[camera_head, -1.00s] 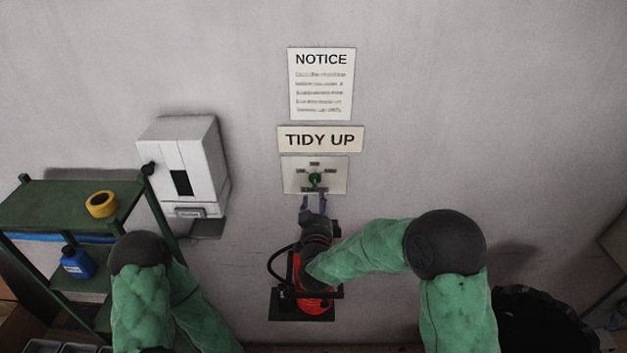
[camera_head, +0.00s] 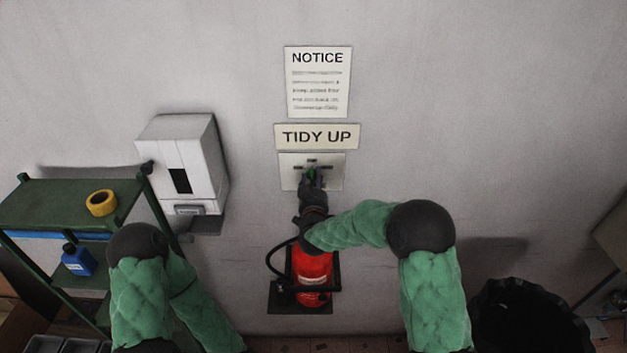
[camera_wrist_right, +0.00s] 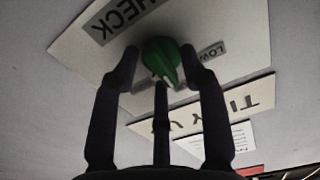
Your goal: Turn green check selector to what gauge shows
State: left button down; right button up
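The green check selector (camera_head: 312,174) sits on a pale plate (camera_head: 335,177) on the wall, under the TIDY UP sign. In the right wrist view the green knob (camera_wrist_right: 162,60) has a pale pointer mark and lies between the fingertips of my right gripper (camera_wrist_right: 160,70). The fingers are spread, one on each side of the knob; I cannot tell whether they touch it. The labels CHECK and LOW show on the plate (camera_wrist_right: 225,30). In the head view my right gripper (camera_head: 312,180) covers part of the knob. My left gripper is not in view. No gauge can be made out.
A red fire extinguisher (camera_head: 312,272) stands below the plate, under my right forearm. A white dispenser (camera_head: 205,160) hangs to the left. A green shelf (camera_head: 60,205) holds yellow tape (camera_head: 101,203) and a blue bottle (camera_head: 78,260). A black bin (camera_head: 530,315) stands at lower right.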

grip_shut()
jog(key=n+b, duration=0.2)
jog(key=n, duration=0.1)
jog(key=shift+a, duration=0.1)
jog(key=n+b, duration=0.1)
jog(key=n, duration=0.2)
jog(key=shift+r, duration=0.1)
jog(key=shift+a+n, duration=0.2)
jog(key=shift+n, duration=1.7)
jog(key=shift+o, duration=1.1)
grip_release()
